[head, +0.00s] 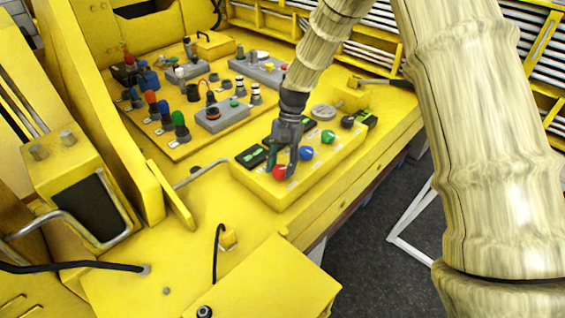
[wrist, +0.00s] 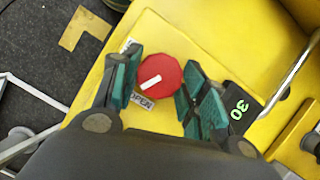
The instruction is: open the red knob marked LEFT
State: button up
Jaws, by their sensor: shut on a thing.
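The red knob (head: 279,174) sits at the near corner of a raised yellow panel in the head view. In the wrist view the red knob (wrist: 162,74) is round with a white pointer line, which slants toward the lower left, near a label reading OPEN (wrist: 140,100). My gripper (head: 280,163) comes down on the knob from above. In the wrist view my gripper (wrist: 156,80) has its green-padded fingers on either side of the knob, shut on it. Another label by the left finger is partly hidden, and I cannot read LEFT on it.
A blue knob (head: 306,153) and a green knob (head: 328,136) stand farther along the same panel. A dark display showing 30 (wrist: 240,108) is close to the right finger. A board with several coloured controls (head: 172,145) lies behind to the left. Dark floor is at the right.

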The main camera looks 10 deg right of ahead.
jog(key=n+h, duration=0.1)
jog(key=n, duration=0.1)
jog(key=n+g, duration=0.1)
jog(key=n, duration=0.2)
jog(key=shift+a+f+h+p, duration=0.1)
jog(key=shift+a+h+p, duration=0.05)
jog(key=shift+h+p, duration=0.2)
dwell(0.4)
jog(key=o, duration=1)
jog(key=shift+w, duration=0.1)
jog(key=v, duration=1.2)
jog(key=shift+a, duration=0.1)
